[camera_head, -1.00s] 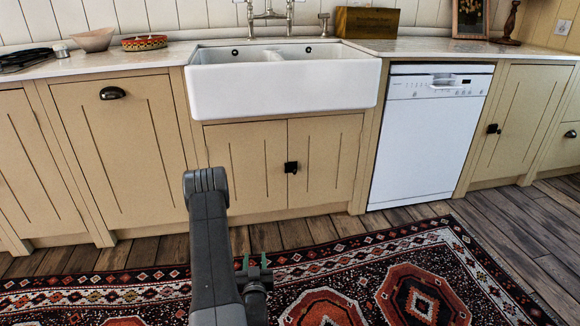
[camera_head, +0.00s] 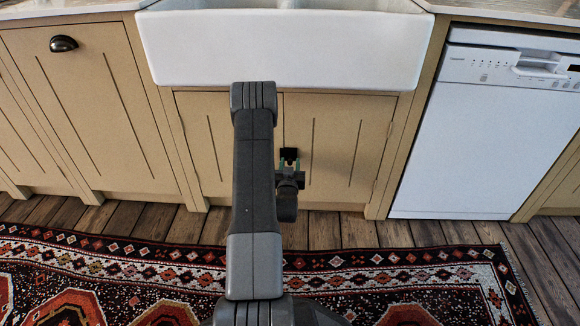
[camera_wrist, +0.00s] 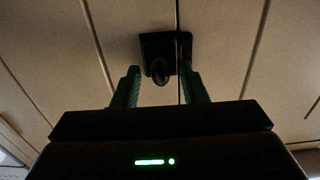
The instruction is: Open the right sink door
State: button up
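The right sink door (camera_head: 350,140) is a beige panel below the white sink, and it is shut flush beside the left sink door (camera_head: 205,140). A dark latch with a small knob (camera_head: 289,153) sits by the seam between the doors. My gripper (camera_head: 289,161) is at the latch, low in front of the doors. In the wrist view my gripper (camera_wrist: 161,72) has its two green fingers apart, one on each side of the dark knob (camera_wrist: 159,71). The knob shows between the fingertips; I cannot tell whether either finger touches it.
The white sink (camera_head: 280,48) juts out above the doors. A white dishwasher (camera_head: 485,130) stands to the right, and a drawer-front cabinet (camera_head: 90,110) is to the left. A patterned rug (camera_head: 400,280) lies on the wood floor in front, which is otherwise clear.

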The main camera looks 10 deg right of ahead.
jog(key=shift+w, duration=0.1)
grip_shut()
dwell(0.4)
jog(key=m, duration=0.4)
jog(key=shift+m, duration=0.3)
jog(key=m, duration=0.4)
jog(key=shift+d, duration=0.1)
jog(key=m, duration=0.5)
jog(key=shift+f, duration=0.1)
jog(key=shift+m, duration=1.6)
jog(key=shift+f, duration=0.1)
